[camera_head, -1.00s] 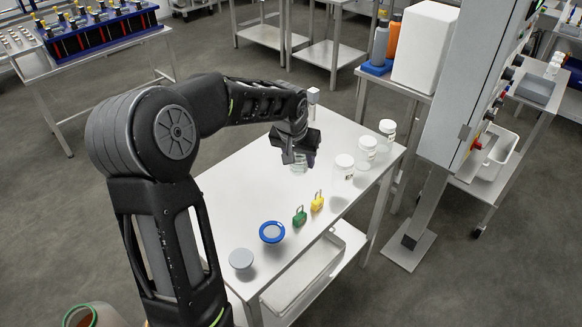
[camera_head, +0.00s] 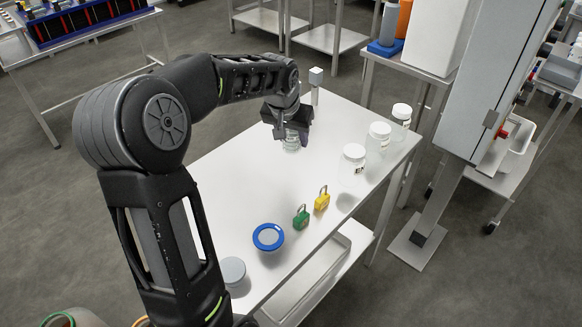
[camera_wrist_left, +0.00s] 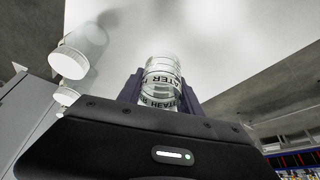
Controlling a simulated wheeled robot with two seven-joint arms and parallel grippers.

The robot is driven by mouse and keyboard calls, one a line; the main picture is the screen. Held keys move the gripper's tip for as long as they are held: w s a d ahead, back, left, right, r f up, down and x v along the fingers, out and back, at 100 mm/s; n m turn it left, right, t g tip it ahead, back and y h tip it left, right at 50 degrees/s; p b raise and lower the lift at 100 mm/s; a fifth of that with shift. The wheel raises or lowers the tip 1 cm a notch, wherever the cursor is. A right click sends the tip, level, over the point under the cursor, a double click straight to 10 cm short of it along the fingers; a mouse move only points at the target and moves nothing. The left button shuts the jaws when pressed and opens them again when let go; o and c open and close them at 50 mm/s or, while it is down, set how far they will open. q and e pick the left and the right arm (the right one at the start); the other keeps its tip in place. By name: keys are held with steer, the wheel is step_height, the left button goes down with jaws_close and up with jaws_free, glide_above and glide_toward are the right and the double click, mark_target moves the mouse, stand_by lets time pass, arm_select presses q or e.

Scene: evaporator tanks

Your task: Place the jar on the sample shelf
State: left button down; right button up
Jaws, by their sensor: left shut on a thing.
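A clear jar (camera_head: 291,143) is partly hidden under my left gripper (camera_head: 288,131), over the far left part of the white table (camera_head: 240,170). I cannot tell whether the jar's base touches the tabletop. Three white-lidded jars, one of them the nearest jar (camera_head: 353,158), stand along the table's right side. I cannot tell which surface is the sample shelf. My right gripper is not in view.
A green padlock (camera_head: 301,217), a yellow padlock (camera_head: 322,200), a blue-rimmed disc (camera_head: 268,237) and a grey disc (camera_head: 232,271) are near the table's front. A small post (camera_head: 315,85) stands at the far edge. A grey cabinet (camera_head: 495,80) rises at right. The table's middle is clear.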

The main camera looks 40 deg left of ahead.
mark_target(289, 151)
arm_select(q)
steer(key=shift+w+f+p, duration=0.1)
steer(key=shift+f+p, duration=0.3)
steer(key=shift+f, duration=2.8)
steer(key=shift+f, duration=1.85)
steer(key=shift+f, duration=0.2)
steer(key=c, duration=0.8)
jaws_free()
steer(key=shift+r, duration=0.1)
steer(key=shift+r+p, duration=0.15)
steer(key=shift+p, duration=0.15)
steer(key=b+v, duration=0.1)
steer(key=v, duration=1.1)
